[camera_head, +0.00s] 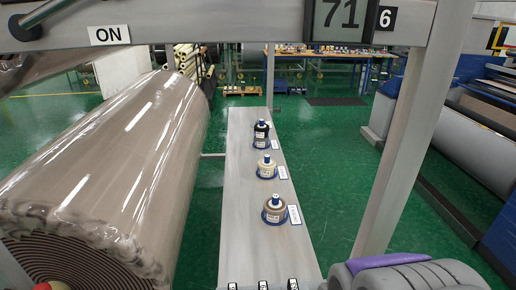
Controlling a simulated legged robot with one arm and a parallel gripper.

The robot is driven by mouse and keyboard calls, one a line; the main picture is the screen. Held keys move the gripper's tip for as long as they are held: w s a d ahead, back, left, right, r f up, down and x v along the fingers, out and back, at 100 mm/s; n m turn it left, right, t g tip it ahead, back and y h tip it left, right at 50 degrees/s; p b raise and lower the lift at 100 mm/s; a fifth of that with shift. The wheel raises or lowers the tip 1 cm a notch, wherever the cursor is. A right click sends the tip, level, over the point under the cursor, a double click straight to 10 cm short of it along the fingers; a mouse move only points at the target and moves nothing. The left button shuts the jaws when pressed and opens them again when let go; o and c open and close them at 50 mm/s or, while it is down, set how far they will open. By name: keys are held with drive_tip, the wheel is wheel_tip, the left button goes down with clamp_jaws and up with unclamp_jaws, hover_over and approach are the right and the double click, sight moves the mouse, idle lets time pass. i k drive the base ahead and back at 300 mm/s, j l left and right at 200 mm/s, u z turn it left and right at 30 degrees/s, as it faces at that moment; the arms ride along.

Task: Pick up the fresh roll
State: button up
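Three small rolls of thread stand upright in a row on a long grey bench (243,240), each on a blue base with a white label beside it. The nearest is a brownish roll (274,212), the middle one is a cream roll (266,170), and the farthest is a dark roll (261,133). A much larger wrapped roll (125,150), glossy and beige, lies at the left. I cannot tell which is the fresh roll. A grey rounded shape with a purple top fills the bottom right corner, perhaps my gripper (410,275), apart from all the rolls. Its fingers cannot be made out.
A grey post (395,150) slants up on the right and joins an overhead beam (225,28) with a display. Another large roll (470,140) in a blue machine lies at far right. Green floor (325,165) is clear right of the bench. A table (330,54) stands behind.

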sight(267, 167)
drive_tip(key=z, duration=0.4)
drive_tip(key=l+z, duration=0.65)
drive_tip(key=z, duration=0.2)
drive_tip(key=l+z, duration=0.4)
drive_tip(key=i+l+u, duration=0.3)
drive_tip(key=i+l, duration=0.15)
drive_tip(key=i, duration=0.35)
drive_tip(key=i+l+u, duration=0.3)
drive_tip(key=i+l, duration=0.3)
drive_tip(key=i+j+u, duration=0.2)
drive_tip(key=i+u, duration=1.05)
drive_tip(key=u, duration=0.15)
drive_tip(key=i+l+u, duration=0.3)
drive_tip(key=u, duration=0.2)
drive_tip(key=i+u, duration=0.7)
drive_tip(key=i+l+u, duration=0.35)
drive_tip(key=i+j, duration=0.05)
drive_tip(key=j, duration=0.05)
